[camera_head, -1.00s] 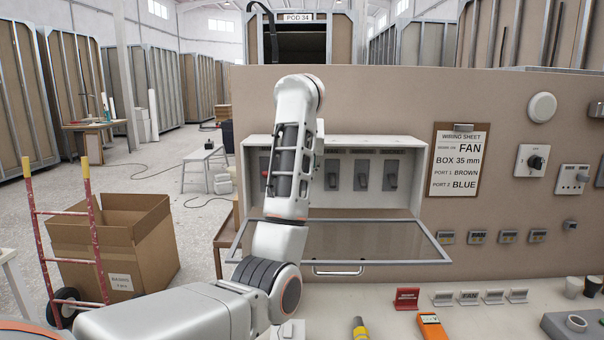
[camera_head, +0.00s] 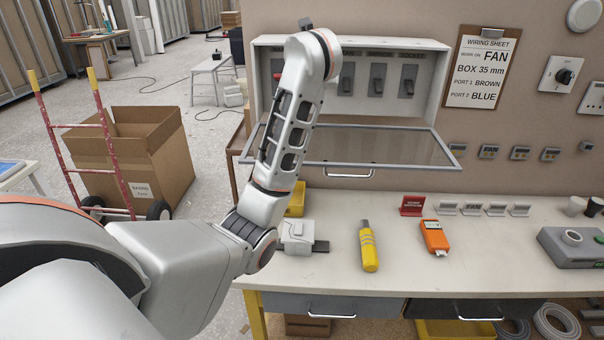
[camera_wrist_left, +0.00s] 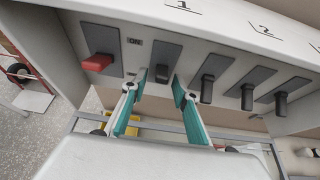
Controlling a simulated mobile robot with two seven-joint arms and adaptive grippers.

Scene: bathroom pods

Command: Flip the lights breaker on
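The open breaker box (camera_head: 262,60) is on the back panel, its clear door (camera_head: 400,148) folded down. It has a red-handled switch (camera_head: 277,75) at the left and black breakers to its right, such as one (camera_head: 377,80). The lights label cannot be read. The head view hides my left gripper behind its arm. In the left wrist view my left gripper (camera_wrist_left: 154,84) is open, its green fingers either side of the first black breaker (camera_wrist_left: 162,72), right of the red switch (camera_wrist_left: 100,62). Contact cannot be told. The black levers point down. My right gripper is not in view.
The bench (camera_head: 400,280) below holds a yellow tool (camera_head: 368,248), an orange meter (camera_head: 434,236), a white box (camera_head: 297,236) and a red sign (camera_head: 412,205). A wiring sheet (camera_head: 480,70) hangs right of the breaker box. A carton (camera_head: 130,165) and red hand truck (camera_head: 110,160) stand at left.

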